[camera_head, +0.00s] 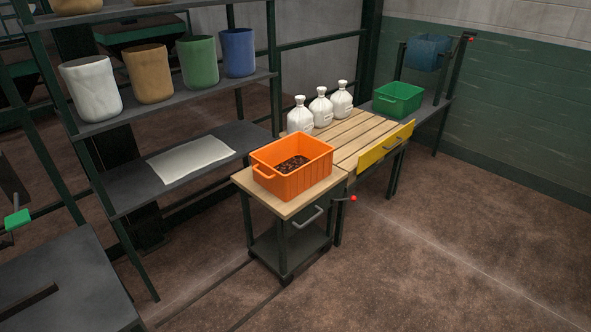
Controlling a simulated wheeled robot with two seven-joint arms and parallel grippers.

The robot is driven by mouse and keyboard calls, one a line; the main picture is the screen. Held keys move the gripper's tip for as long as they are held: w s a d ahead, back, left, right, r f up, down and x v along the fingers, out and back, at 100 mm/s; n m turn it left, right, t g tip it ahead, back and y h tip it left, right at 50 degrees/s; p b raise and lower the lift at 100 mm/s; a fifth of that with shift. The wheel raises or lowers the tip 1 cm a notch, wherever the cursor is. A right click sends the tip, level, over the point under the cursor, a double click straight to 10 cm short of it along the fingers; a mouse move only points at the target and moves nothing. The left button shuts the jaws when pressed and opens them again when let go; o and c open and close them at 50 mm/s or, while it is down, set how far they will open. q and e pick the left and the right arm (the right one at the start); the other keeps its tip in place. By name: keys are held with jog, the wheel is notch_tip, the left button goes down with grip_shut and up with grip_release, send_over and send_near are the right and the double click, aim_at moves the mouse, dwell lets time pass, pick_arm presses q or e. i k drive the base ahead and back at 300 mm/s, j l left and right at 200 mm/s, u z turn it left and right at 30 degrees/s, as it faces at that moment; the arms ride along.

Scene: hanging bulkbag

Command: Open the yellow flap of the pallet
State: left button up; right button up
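The yellow flap (372,157) is a long narrow panel along the front right edge of the slatted wooden pallet table (350,133). It stands upright, its top slightly above the slats. Three white bottles (321,107) stand at the back of the slats. Neither of my grippers is in view.
An orange crate (292,185) with dark contents sits on a wooden-topped cart (247,182). A red-knobbed lever (352,198) sticks out near the cart. A green crate (398,92) stands behind. Shelves (180,100) hold several bins. Floor right of the flap is clear.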

aim_at(371, 156)
jog(key=i+l, duration=0.3)
jog(key=l, duration=0.15)
jog(key=i+l, duration=0.3)
jog(key=l, duration=0.15)
jog(key=i+l+u, duration=0.1)
jog(key=i+l, duration=0.15)
jog(key=l, duration=0.2)
jog(key=i+l, duration=0.3)
jog(key=l, duration=0.15)
jog(key=i+l+u, duration=0.1)
jog(key=i+l, duration=0.15)
jog(key=l, duration=0.2)
jog(key=i+l, duration=0.25)
jog(key=l, duration=0.25)
jog(key=i+l, duration=0.25)
jog(key=l, duration=0.25)
jog(key=i+l+u, duration=0.1)
jog(key=i+l, duration=0.2)
jog(key=l, duration=0.15)
